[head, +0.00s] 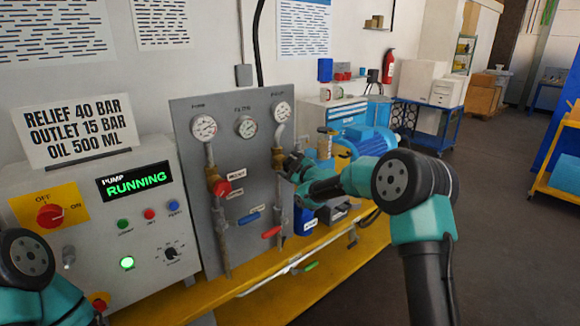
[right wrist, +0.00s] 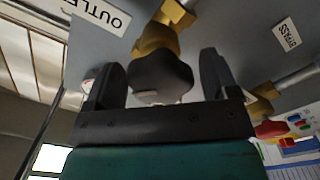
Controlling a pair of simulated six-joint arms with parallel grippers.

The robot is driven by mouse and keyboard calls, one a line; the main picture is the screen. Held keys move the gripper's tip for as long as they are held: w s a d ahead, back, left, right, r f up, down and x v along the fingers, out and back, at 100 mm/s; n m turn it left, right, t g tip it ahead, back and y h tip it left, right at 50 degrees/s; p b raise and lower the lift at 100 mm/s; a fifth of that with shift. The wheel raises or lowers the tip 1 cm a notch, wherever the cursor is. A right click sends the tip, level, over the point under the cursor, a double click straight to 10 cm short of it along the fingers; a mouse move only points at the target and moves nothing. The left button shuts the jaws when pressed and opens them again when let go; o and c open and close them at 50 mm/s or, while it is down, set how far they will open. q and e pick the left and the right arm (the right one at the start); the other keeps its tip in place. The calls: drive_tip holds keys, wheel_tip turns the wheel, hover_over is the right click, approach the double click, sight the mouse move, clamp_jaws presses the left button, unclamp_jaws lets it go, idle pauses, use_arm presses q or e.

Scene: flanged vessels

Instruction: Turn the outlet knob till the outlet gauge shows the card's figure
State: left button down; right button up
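The card (head: 80,130) above the pump box reads RELIEF 40 BAR, OUTLET 15 BAR, OIL 500 ML. The outlet gauge (head: 282,112) is the right-hand dial on the grey panel; its needle is too small to read. The dark outlet knob (right wrist: 160,76) sits on a brass valve beside the OUTLET label in the right wrist view. In the head view my right gripper (head: 288,168) is at that valve and hides the knob. In the right wrist view its fingers are apart, one on each side of the knob, with a small gap at the right. My left gripper is out of view.
A red knob (head: 221,187) is on the left pipe. Blue (head: 248,218) and red (head: 271,232) lever handles are lower on the panel. The pump box (head: 130,235) shows RUNNING. A yellow bench (head: 270,306) runs below. A blue motor (head: 368,143) stands behind my right arm.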

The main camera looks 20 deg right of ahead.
drive_tip(key=c, duration=0.8)
drive_tip(key=shift+m, duration=0.5)
drive_tip(key=m, duration=1.1)
drive_tip(key=shift+m, duration=0.3)
drive_tip(key=o, duration=0.9)
drive_tip(key=shift+o, duration=0.2)
drive_tip(key=shift+s, duration=0.1)
